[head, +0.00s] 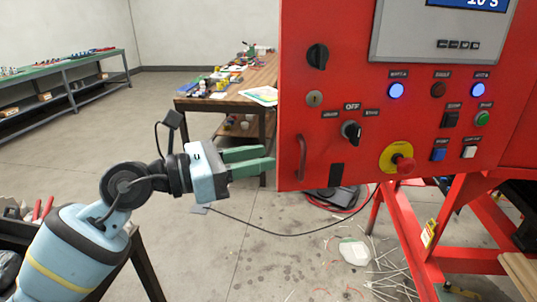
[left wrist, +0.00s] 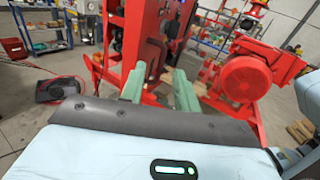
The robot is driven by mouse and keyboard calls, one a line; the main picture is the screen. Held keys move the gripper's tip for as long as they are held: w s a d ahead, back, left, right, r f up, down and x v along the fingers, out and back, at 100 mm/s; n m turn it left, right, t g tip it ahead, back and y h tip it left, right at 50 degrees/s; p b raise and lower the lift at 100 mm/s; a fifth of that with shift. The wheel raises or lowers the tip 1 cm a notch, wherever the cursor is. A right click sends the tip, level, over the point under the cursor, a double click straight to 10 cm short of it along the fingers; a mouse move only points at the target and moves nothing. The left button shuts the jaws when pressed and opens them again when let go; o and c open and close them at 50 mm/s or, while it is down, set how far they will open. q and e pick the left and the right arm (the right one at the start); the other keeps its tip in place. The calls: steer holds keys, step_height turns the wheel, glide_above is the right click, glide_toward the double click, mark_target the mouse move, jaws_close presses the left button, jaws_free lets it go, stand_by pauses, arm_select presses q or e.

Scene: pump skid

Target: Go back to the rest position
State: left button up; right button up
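My left gripper (head: 256,160) is in the middle of the head view, just left of the lower left edge of the red control panel (head: 335,95). Its two green fingers are apart with nothing between them. The left wrist view shows the same open fingers (left wrist: 158,88) with the red skid beyond. My left arm comes in from the lower left of the head view. My right gripper does not show in either view.
The panel carries a handle, knobs, lit buttons and a red emergency stop (head: 405,165). A red motor (left wrist: 245,78) shows in the left wrist view. A wooden workbench (head: 245,85) and a grey shelf table (head: 60,75) stand behind. Cables and a pale cloth (head: 355,252) lie on the floor.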

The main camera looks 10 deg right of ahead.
arm_select(q)
steer(key=shift+a, duration=0.15)
steer(key=shift+f, duration=0.1)
steer(key=s+a+f+m+t+y+p, duration=0.1)
steer(key=s+a+f+m+t+y, duration=0.3)
steer(key=f+m, duration=0.65)
steer(key=s+a+f+m+t+y, duration=0.1)
steer(key=a+f+m+t+y, duration=0.2)
steer(key=a+f+m+t, duration=0.7)
steer(key=s+a+f+m+y+p, duration=0.1)
steer(key=s+a+f+m+y, duration=0.15)
steer(key=f+m, duration=0.9)
steer(key=s+a+f+n+g+y, duration=0.2)
steer(key=s+f, duration=0.3)
steer(key=s, duration=0.3)
steer(key=s+a+f+n+g+y+p, duration=0.1)
steer(key=s+a+f+n+g, duration=0.3)
steer(key=s, duration=0.5)
steer(key=s+a+f+n+g+y, duration=0.3)
steer(key=s+f, duration=0.4)
steer(key=s, duration=0.2)
steer(key=shift+s+f, duration=0.2)
steer(key=shift+f, duration=0.15)
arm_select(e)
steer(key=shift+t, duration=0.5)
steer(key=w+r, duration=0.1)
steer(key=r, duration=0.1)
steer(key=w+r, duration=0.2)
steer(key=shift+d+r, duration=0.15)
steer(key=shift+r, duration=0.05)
